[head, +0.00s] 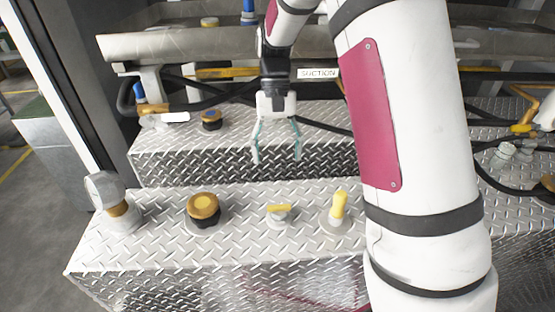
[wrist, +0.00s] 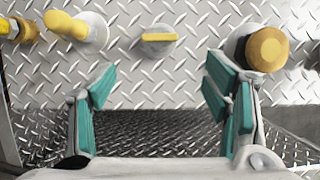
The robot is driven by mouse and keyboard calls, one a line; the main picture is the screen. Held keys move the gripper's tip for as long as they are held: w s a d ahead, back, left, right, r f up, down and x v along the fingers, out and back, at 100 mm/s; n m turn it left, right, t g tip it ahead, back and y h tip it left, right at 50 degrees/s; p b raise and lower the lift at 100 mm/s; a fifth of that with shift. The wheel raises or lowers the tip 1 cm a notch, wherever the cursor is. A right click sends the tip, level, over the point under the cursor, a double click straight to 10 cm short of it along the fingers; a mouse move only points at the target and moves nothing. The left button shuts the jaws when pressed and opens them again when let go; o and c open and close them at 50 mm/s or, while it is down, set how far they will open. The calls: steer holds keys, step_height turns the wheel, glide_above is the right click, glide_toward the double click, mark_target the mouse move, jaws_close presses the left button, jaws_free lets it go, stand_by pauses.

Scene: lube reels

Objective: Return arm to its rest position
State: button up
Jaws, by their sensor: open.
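My gripper (head: 276,158) hangs open and empty in the head view, its teal-padded fingers apart and pointing down behind and above the front diamond-plate step (head: 160,240). In the wrist view my gripper (wrist: 160,85) shows both fingers spread with nothing between them. Below and ahead of it are a small yellow-handled valve (head: 278,213), also in the wrist view (wrist: 158,38), and a round yellow-brown knob (head: 203,208), also in the wrist view (wrist: 267,48). My white arm with its dark pink panel fills the right of the head view and hides part of the step.
A yellow lever (head: 339,206) and a round gauge (head: 105,190) stand on the front step. Behind are a raised diamond-plate step (head: 180,140), black hoses, a pipe (head: 180,44) and a "SUCTION" label (head: 318,73). Open floor (head: 35,220) lies at the left.

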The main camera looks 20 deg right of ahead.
stand_by(0.4)
steer(key=s+a+r+n+t, duration=0.15)
steer(key=s+r+t, duration=0.25)
steer(key=s+r, duration=0.65)
steer(key=s+r+n+t+h, duration=0.1)
steer(key=s+t, duration=0.3)
steer(key=s, duration=0.9)
steer(key=shift+r+n+t, duration=0.3)
steer(key=shift+r+n, duration=0.1)
steer(key=shift+n, duration=0.25)
steer(key=shift+s+a, duration=0.1)
